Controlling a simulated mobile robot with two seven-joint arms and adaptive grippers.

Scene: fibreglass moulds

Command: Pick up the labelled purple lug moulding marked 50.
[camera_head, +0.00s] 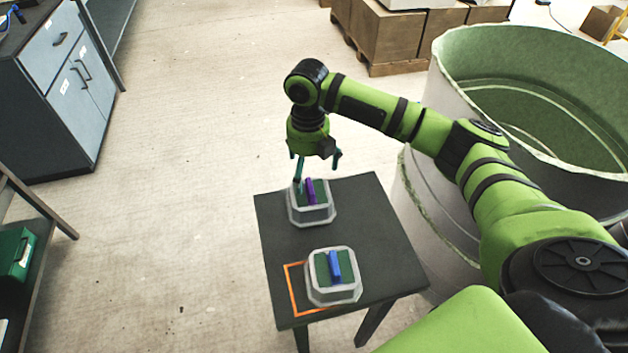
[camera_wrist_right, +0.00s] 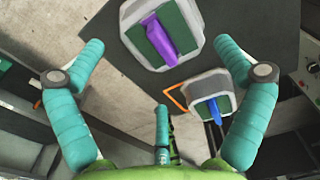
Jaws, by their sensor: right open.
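The purple lug moulding (camera_head: 310,190) stands on a green pad in a pale grey mould at the far end of a dark table. It also shows in the right wrist view (camera_wrist_right: 158,42), near the top middle, beyond my fingertips. I cannot read a label or number on it. My right gripper (camera_head: 315,172) is open and empty, just above and slightly behind the purple moulding. Its teal fingers show spread apart in the right wrist view (camera_wrist_right: 160,75), with none touching the moulding that I can see. My left gripper is not in view.
A similar mould with a blue moulding (camera_head: 335,266) sits nearer on the table (camera_head: 370,225), over an orange outline (camera_head: 291,288). A large round green-lined mould (camera_head: 540,95) stands right of the table. Cabinets (camera_head: 60,90) are far left. Floor left of the table is clear.

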